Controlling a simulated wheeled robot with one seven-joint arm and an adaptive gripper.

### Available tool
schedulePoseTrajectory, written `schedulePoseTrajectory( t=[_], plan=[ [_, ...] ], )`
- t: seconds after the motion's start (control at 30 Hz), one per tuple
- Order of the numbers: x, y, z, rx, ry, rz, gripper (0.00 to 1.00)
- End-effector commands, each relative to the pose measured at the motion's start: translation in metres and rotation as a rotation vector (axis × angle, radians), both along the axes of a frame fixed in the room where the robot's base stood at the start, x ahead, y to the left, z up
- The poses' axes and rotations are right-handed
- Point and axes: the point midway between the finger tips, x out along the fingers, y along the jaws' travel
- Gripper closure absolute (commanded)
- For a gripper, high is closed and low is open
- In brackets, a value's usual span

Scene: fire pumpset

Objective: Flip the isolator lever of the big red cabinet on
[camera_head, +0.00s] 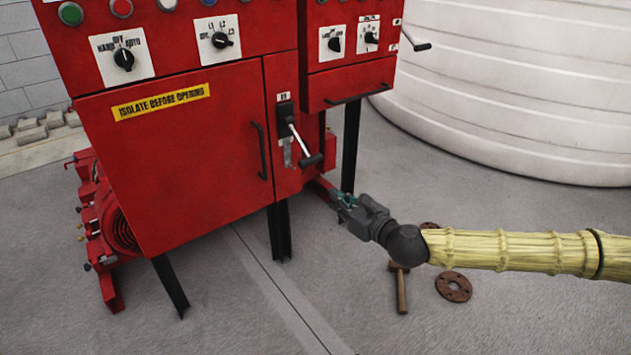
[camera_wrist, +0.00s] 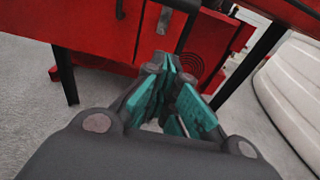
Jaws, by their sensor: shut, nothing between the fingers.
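The big red cabinet (camera_head: 185,160) stands on black legs at the left and centre of the head view. Its isolator lever (camera_head: 297,140) is on the narrow panel right of the large door. The lever has a silver shaft and a black grip, and it slants down to the right from a black mount. My gripper (camera_head: 342,200) is in front of the cabinet, below and right of the lever's grip, apart from it. Its teal fingers (camera_wrist: 172,92) are shut and empty in the wrist view. The wrist view shows the cabinet's lower edge (camera_wrist: 100,38) ahead.
A smaller red cabinet (camera_head: 350,85) with a bar handle adjoins at the right. A large white tank (camera_head: 520,90) stands behind. A hammer (camera_head: 401,288) and a rusty flange (camera_head: 453,287) lie on the floor below my arm. A red pump (camera_head: 112,225) sits at the left.

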Motion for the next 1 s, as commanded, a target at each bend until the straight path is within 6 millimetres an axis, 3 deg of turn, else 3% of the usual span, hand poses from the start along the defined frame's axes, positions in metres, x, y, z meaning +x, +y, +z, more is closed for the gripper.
schedulePoseTrajectory(
  t=[0.47, 1.0],
  plan=[
    [0.008, 0.007, -0.002, -0.001, 0.0, 0.002, 1.0],
    [0.069, 0.052, -0.013, -0.002, 0.0, 0.003, 1.0]
  ],
)
